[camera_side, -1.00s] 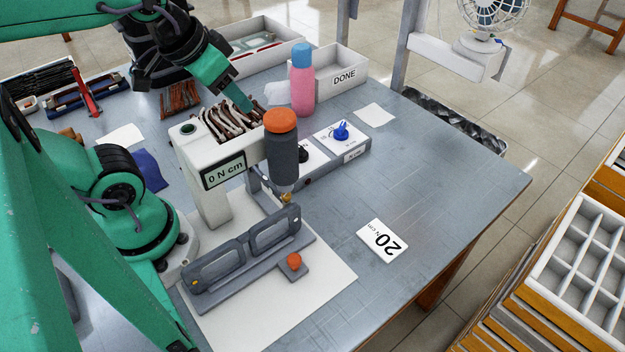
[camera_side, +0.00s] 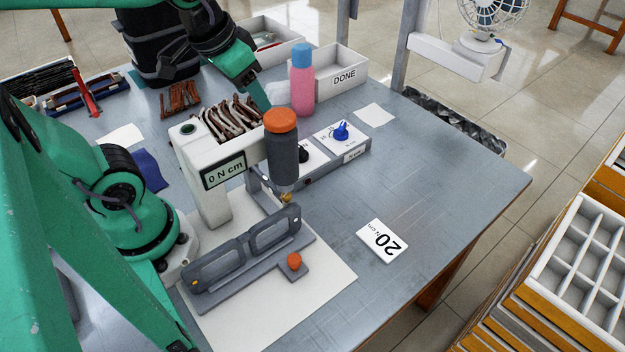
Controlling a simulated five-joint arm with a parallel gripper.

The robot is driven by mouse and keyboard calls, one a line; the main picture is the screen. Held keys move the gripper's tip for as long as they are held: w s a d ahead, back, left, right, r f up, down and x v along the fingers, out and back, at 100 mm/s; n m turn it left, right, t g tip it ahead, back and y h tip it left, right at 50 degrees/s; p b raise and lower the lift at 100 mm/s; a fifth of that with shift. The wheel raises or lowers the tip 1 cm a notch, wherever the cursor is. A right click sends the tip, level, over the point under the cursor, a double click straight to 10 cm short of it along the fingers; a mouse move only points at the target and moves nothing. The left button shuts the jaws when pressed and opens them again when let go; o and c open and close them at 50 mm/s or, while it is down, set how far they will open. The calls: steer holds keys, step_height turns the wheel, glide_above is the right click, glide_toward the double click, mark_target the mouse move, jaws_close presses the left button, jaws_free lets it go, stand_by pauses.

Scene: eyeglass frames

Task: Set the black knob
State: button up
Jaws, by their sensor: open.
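The black knob (camera_side: 303,155) sits on a grey control box (camera_side: 326,170) behind the upright screwdriver, which hides part of it. A blue knob (camera_side: 341,131) sits on a white plate further right on the same box. My gripper (camera_side: 264,104) points down above and left of the black knob in the picture, behind the screwdriver's orange cap and near the brown temple pieces. It is apart from the knob. I see nothing held, though the fingertips are partly hidden.
The dark screwdriver (camera_side: 283,148) hangs over the grey fixture with eyeglass frames (camera_side: 246,254). Its post reads "0 N cm" (camera_side: 223,171). A pink bottle (camera_side: 302,90) and the DONE tray (camera_side: 342,76) stand behind. A card reads 20 N cm (camera_side: 382,241).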

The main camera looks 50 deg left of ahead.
steer(key=w+f+g, duration=0.2)
steer(key=w+f, duration=0.3)
steer(key=w, duration=0.2)
steer(key=g, duration=0.2)
glide_above(300, 146)
steer(key=shift+f, duration=2.85)
steer(key=shift+f, duration=0.1)
steer(key=shift+f, duration=3.8)
steer(key=c, duration=1)
